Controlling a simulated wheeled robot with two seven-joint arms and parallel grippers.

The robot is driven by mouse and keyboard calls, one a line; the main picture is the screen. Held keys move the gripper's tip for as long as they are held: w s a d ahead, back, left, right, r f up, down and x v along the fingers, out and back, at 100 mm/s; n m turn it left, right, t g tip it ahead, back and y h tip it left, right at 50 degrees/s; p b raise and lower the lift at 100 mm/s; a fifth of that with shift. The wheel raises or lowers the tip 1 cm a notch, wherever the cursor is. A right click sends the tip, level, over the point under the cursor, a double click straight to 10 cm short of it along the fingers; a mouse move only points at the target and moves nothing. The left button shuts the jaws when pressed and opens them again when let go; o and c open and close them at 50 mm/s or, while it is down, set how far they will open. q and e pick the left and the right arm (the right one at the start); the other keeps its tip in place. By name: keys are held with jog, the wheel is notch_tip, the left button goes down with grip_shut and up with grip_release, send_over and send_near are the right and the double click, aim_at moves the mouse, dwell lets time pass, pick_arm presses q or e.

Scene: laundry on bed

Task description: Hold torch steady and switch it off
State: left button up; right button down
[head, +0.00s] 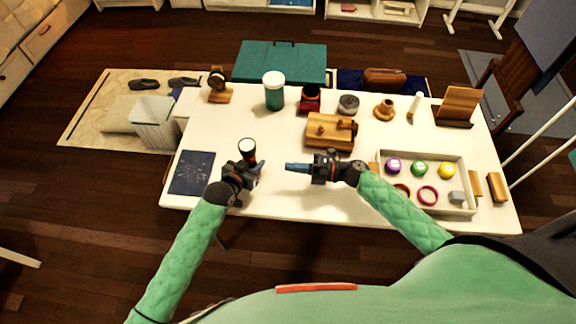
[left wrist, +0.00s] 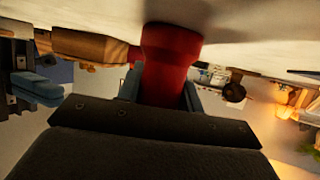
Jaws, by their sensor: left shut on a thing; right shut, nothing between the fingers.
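The torch (head: 247,146) stands upright near the table's front left, with a pale round end facing up and a dark and red body. My left gripper (head: 254,168) is shut on the torch's lower body. I cannot tell where the switch is or whether the torch is lit.
A dark blue pad (head: 191,172) lies left of the torch. A wooden box (head: 330,133) stands behind my right gripper. A tray (head: 463,202) with coloured lids and rings sits at the right. The white table (head: 285,200) is clear in front.

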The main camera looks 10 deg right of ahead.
pick_arm(q)
jog(key=o, duration=1.2)
jog(key=shift+a, duration=0.1)
